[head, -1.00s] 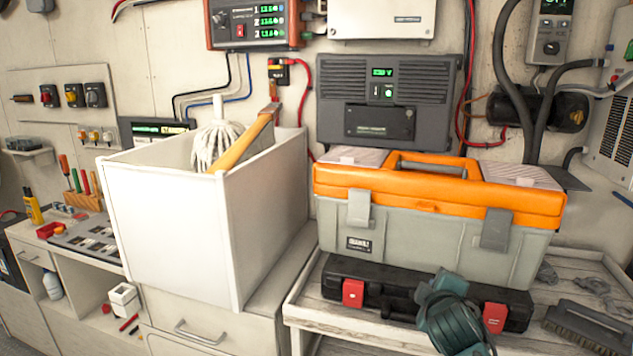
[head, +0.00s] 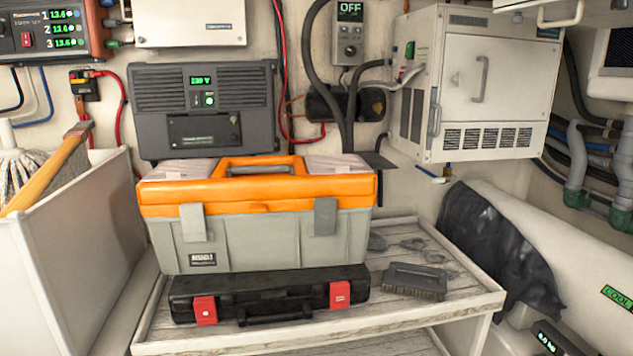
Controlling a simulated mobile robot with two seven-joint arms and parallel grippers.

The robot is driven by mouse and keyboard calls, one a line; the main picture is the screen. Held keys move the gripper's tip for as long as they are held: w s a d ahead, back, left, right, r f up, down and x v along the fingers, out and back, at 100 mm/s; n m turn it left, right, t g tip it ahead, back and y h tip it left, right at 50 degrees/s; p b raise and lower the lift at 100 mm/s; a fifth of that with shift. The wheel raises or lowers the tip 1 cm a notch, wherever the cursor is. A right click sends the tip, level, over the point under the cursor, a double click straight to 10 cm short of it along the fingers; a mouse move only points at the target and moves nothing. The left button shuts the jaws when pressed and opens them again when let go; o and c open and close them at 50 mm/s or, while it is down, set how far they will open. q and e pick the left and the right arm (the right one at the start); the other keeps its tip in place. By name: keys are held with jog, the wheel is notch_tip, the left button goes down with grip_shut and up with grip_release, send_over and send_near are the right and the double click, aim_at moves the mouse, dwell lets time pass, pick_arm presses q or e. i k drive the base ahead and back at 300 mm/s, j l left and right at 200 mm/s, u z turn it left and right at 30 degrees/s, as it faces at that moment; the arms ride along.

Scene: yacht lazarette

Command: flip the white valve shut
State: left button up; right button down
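I cannot make out a white valve anywhere in the head view. Grey pipes (head: 577,160) with green fittings (head: 577,199) run down the wall at the far right, partly cut off by the picture edge. A small blue and brass-coloured piece (head: 432,175) sticks out below the white wall cabinet (head: 510,90); I cannot tell what it is. Neither of my grippers is in view.
An orange and grey toolbox (head: 258,235) stands on a black case (head: 270,308) on the white wooden bench (head: 440,312). A brush (head: 415,281) lies right of it. A white bin (head: 75,250) holds a mop and a wooden handle.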

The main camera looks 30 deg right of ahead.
aim_at(452, 177)
jog(key=z, duration=0.4)
jog(key=l+z, duration=0.1)
jog(key=z, duration=0.7)
jog(key=l+z, duration=0.1)
jog(key=z, duration=0.3)
jog(key=i+j, duration=0.05)
